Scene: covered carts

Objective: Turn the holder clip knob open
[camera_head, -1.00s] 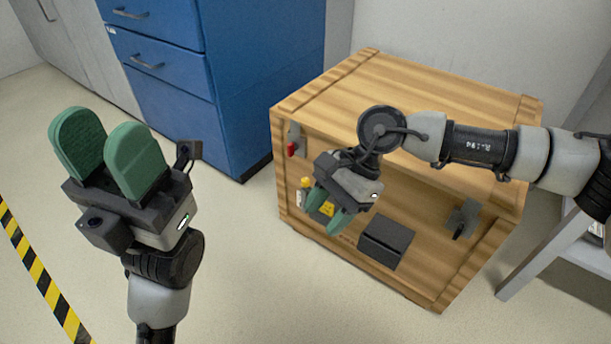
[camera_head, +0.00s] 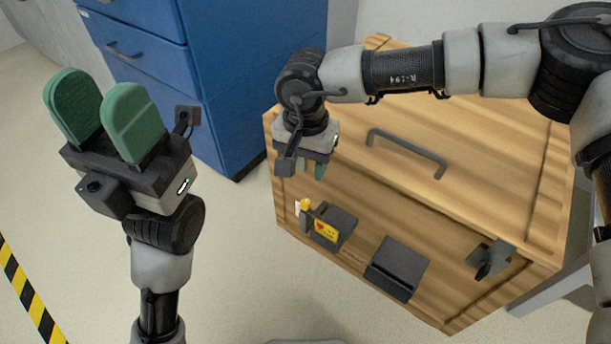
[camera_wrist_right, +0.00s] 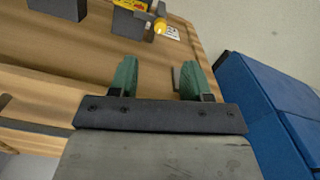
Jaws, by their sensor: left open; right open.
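The wooden crate (camera_head: 455,292) has a dark holder (camera_head: 338,222) on its front, with a yellow card (camera_head: 326,231) in it. A yellow knob (camera_head: 305,204) sits at the holder's left. The knob also shows in the right wrist view (camera_wrist_right: 160,26), beyond my right gripper's fingertips and apart from them. My right gripper (camera_head: 312,170) points down at the crate's left front, above the knob. In the right wrist view its green fingers (camera_wrist_right: 157,72) are spread and empty. A grey part (camera_wrist_right: 176,78) shows between them. My left gripper (camera_head: 102,105) is open and empty, pointing up at the left.
A second dark box (camera_head: 397,268) and a grey latch (camera_head: 490,258) are on the crate front. A grey handle (camera_head: 405,150) crosses the lid. A blue drawer cabinet (camera_head: 215,85) stands behind my right gripper. The floor at the left front is clear.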

